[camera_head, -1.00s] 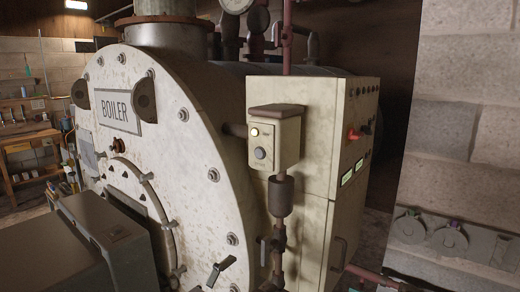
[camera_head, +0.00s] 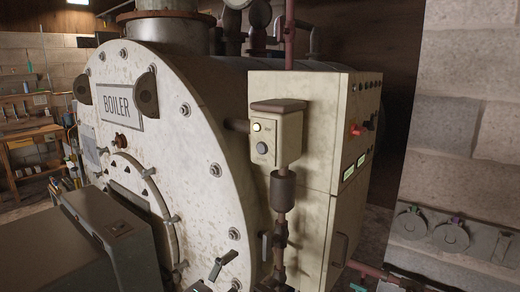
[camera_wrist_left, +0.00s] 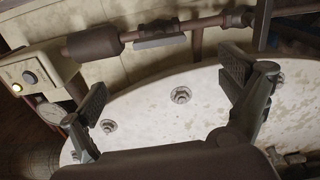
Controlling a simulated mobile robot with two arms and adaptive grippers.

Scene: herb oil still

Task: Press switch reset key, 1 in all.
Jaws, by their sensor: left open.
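The pale switch box (camera_head: 275,137) with a brown cap hangs on the pipework in front of the cream cabinet, right of the boiler front. Its face has a small lit yellow-white lamp (camera_head: 256,127) above a round grey key (camera_head: 262,148); the lettering is too small to read. In the left wrist view the box (camera_wrist_left: 42,66) is at the upper left edge, with the lit lamp (camera_wrist_left: 17,88) and the grey key (camera_wrist_left: 29,77). My left gripper (camera_wrist_left: 165,100) is open and empty, its fingers apart over the boiler front. The box lies left of both fingers, not between them.
The boiler (camera_head: 190,140) fills the middle, with bolts and handles standing out from its front. Below the switch box hangs a brown cylinder (camera_head: 283,190) on a pipe with a valve. The cabinet (camera_head: 325,130) stands behind. A block wall (camera_head: 460,110) is at right.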

